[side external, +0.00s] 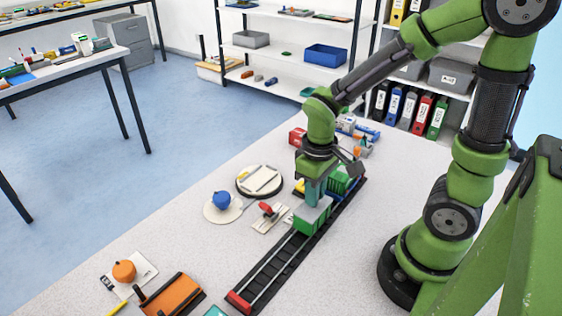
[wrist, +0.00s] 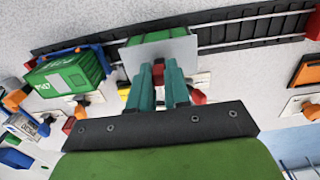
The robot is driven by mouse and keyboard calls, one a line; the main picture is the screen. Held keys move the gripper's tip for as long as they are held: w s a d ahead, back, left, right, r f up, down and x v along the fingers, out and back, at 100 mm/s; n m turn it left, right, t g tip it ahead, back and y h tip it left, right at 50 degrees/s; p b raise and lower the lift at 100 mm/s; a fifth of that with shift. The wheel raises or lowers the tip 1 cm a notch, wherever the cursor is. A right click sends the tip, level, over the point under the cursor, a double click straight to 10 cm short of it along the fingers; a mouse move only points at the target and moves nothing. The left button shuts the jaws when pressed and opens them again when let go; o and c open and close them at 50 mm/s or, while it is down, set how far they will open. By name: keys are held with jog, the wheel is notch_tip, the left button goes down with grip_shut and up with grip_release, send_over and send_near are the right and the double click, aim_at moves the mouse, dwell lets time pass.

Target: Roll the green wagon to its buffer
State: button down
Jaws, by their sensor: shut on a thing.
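The green wagon (side external: 312,216) with a grey top stands on the dark track (side external: 272,265); it also shows in the wrist view (wrist: 160,48). My gripper (side external: 314,196) comes down on the wagon from above. In the wrist view its teal fingers (wrist: 159,82) are shut on a small red piece (wrist: 158,70) at the wagon's grey top. The fingers hide part of the top. The red buffer (side external: 238,302) sits at the track's near end, apart from the wagon, and shows at the right edge in the wrist view (wrist: 313,26).
A green container (wrist: 68,77) with white lettering stands behind the wagon, beside a blue frame (wrist: 92,57). An orange tray (side external: 172,295) and a blue knob (side external: 221,200) lie left of the track. The rails between wagon and buffer are clear.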

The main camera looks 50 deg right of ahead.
jog(key=a, duration=1.8)
jog(key=c, duration=1)
grip_release()
dwell(0.9)
jog(key=shift+r, duration=0.1)
notch_tip(320, 180, up, 7)
dwell(0.6)
jog(key=s+d+r+m+t+y, duration=0.1)
jog(key=d+r+m+t, duration=0.1)
jog(key=d, duration=0.6)
jog(key=s+d+r+m+t+y, duration=0.1)
jog(key=d+r+m+t, duration=0.1)
jog(key=d+r+t, duration=0.3)
jog(key=d+r, duration=0.1)
jog(key=d, duration=0.2)
jog(key=shift+r, duration=0.3)
